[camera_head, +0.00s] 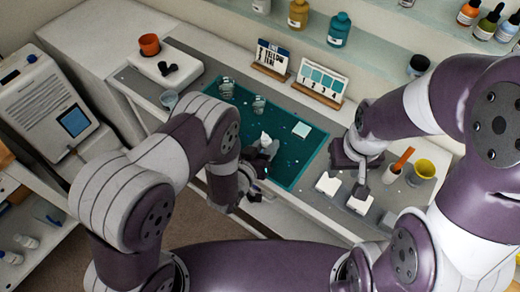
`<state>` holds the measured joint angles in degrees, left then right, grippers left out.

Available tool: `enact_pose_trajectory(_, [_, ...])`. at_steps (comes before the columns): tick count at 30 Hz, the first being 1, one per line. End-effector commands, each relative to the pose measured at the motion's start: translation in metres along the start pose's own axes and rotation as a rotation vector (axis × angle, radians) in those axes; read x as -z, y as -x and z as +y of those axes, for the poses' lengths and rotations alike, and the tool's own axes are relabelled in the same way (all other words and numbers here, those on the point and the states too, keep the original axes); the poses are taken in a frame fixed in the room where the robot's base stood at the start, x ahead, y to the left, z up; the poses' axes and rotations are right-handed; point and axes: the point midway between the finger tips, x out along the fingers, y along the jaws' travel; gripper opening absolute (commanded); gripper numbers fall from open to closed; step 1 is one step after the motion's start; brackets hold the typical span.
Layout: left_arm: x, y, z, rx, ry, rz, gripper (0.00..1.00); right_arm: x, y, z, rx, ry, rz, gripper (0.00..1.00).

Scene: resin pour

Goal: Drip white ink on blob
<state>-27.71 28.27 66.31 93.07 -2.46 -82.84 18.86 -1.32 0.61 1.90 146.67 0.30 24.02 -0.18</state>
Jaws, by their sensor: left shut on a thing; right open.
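My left gripper (262,158) is over the front edge of the teal mat (308,110). It is shut on a small pale item (265,141), which looks like a white ink bottle; the fingers and wrist hide much of it. The blob cannot be clearly made out. Two small clear cups (226,87) (258,104) stand on the mat's left half. My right gripper (360,182) is open, to the right of the mat by the white blocks at the counter's front.
White blocks (328,184), an orange-handled tool (403,158) and a yellow cup (424,169) are close around my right gripper. Two card stands (318,90) line the mat's back. A white device (165,66) with an orange cup (149,44) stands at left. Bottles fill the rear shelf.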

Motion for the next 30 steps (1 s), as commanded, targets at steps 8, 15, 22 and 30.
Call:
enact_pose_trajectory(8, [-0.003,-0.003,-0.007,0.065,-0.318,0.069,0.0,-0.003,-0.019,0.0,0.0,0.0,-0.001,0.43])
enact_pose_trajectory(15, [0.004,-0.001,-0.005,0.063,-0.316,0.069,0.0,-0.002,-0.012,0.0,0.0,0.0,0.0,0.43])
enact_pose_trajectory(22, [0.017,0.003,0.0,0.063,-0.315,0.068,0.0,0.0,-0.001,0.0,0.0,0.0,0.0,0.43])
enact_pose_trajectory(30, [0.015,0.003,-0.001,0.063,-0.314,0.068,0.06,0.0,-0.002,0.0,0.0,0.0,-0.001,0.43])
